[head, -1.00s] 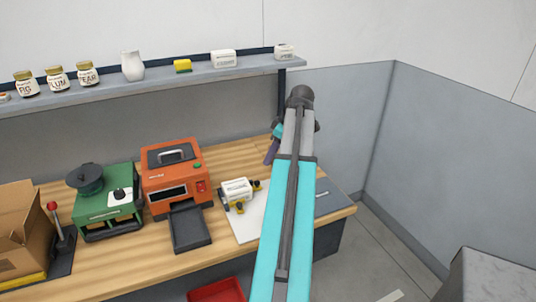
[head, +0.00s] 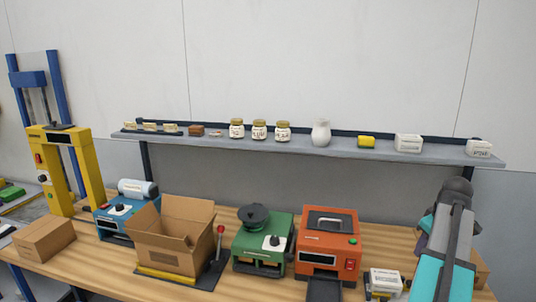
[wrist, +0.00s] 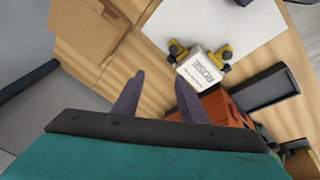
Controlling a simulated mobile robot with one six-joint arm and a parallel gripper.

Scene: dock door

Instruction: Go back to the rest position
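My arm stands at the right of the head view, and its gripper end there is mostly hidden by the arm. In the wrist view my gripper (wrist: 158,88) is open, with two purple fingers apart and nothing between them. Beyond the fingers a white box labelled ROSE (wrist: 203,66) sits between yellow-and-black clamps, beside a white sheet (wrist: 215,22). The white box also shows in the head view (head: 385,280), left of my arm.
An orange machine (head: 328,245), a green machine (head: 262,243), an open cardboard box (head: 172,255) and a blue machine (head: 112,222) line the wooden bench. A shelf (head: 350,149) above holds jars and small boxes. A cardboard box (wrist: 85,35) lies near my gripper in the wrist view.

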